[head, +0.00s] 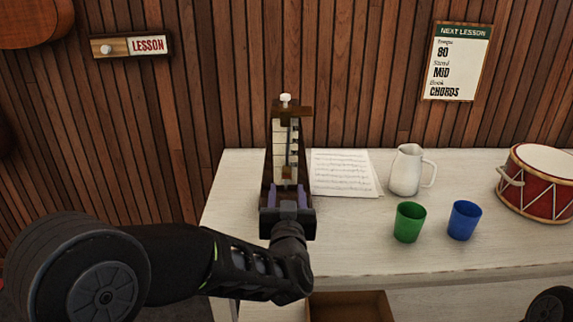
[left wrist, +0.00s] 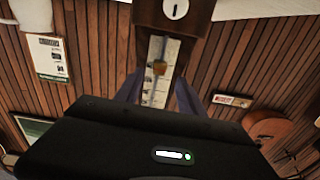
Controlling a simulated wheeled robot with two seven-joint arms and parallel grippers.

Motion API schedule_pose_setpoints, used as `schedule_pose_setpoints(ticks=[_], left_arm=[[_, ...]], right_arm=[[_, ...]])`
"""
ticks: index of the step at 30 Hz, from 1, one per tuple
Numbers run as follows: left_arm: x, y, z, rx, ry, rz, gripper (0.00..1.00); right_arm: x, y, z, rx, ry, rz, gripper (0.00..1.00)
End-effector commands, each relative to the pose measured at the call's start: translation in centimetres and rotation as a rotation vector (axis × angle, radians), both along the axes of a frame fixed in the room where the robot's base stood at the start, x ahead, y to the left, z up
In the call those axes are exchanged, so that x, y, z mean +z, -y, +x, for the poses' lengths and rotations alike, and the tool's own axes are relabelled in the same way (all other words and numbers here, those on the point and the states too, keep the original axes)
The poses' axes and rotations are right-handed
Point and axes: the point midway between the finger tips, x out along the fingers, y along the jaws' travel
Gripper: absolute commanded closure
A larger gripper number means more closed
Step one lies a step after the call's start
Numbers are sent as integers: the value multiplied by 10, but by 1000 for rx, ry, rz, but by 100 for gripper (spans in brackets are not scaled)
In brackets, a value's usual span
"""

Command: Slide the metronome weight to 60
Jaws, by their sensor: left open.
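The metronome (head: 279,150) stands upright on the white table, a dark wooden case with a pale scale and a thin rod. A small brown block, seemingly the weight (head: 287,172), sits low on the rod; it also shows in the left wrist view (left wrist: 159,68). My left gripper (head: 288,194) is in front of the metronome's lower part. Its fingers are apart, one on each side of the scale. In the left wrist view the gripper (left wrist: 158,92) has the weight between and slightly beyond its fingertips, with no visible contact. The gripper hides the metronome's base. My right gripper is out of view.
Sheet music (head: 340,172) lies right of the metronome. A white pitcher (head: 405,170), green cup (head: 409,222), blue cup (head: 463,220) and red drum (head: 540,182) stand farther right. A wall sign (head: 457,62) shows a tempo that looks like 80. The table's front right is clear.

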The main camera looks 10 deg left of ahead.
Motion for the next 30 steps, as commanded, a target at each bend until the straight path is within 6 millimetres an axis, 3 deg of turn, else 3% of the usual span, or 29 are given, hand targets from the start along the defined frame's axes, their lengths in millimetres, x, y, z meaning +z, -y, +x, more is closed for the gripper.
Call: schedule_pose_setpoints(ticks=[14, 30], left_arm=[[0, -1, 4, 0, 0, 1, 54], [0, -18, 71, 1, 1, 2, 54]], right_arm=[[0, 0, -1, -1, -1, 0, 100], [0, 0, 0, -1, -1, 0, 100]])
